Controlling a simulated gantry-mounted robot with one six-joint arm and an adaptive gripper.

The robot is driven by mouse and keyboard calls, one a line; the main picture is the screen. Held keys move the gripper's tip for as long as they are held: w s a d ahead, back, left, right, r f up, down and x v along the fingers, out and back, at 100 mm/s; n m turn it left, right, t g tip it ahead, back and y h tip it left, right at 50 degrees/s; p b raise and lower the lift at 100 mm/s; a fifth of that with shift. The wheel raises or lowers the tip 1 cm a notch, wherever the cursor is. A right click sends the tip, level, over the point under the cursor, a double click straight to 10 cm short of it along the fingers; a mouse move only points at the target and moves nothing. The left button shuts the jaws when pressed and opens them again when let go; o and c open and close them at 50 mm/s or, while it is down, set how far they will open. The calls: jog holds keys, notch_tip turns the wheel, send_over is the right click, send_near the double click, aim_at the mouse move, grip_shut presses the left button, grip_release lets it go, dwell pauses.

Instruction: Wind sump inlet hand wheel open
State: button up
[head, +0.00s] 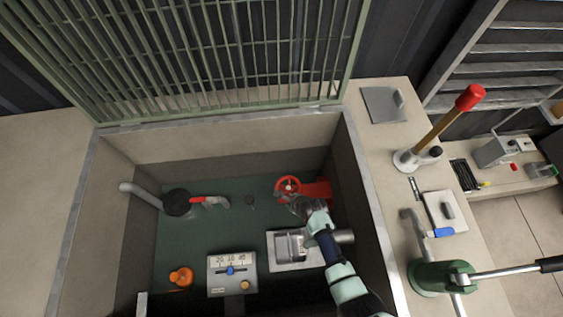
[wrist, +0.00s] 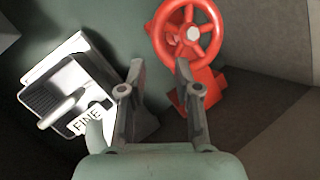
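The red hand wheel (head: 287,187) sits on a red mount (head: 318,189) in the sump, near its right wall. In the wrist view the hand wheel (wrist: 187,34) is at the upper right, beyond my fingertips. Its spokes and pale hub show clearly. My gripper (head: 290,200) is at the near side of the wheel in the head view. In the wrist view my gripper (wrist: 160,75) is open, with nothing between its fingers. The right fingertip overlaps the mount below the wheel in the picture. I cannot tell whether it touches.
A metal box with a "FINE" label (wrist: 88,120) is left of my gripper. A lever panel (head: 232,274), an orange knob (head: 181,277) and a red-handled pipe (head: 208,201) are in the sump. The sump's right wall (head: 345,180) is close to my arm. A raised grate (head: 240,50) stands behind.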

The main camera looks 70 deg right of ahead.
aim_at(288, 189)
jog(key=b+x, duration=0.5)
jog(key=x, duration=0.3)
grip_shut()
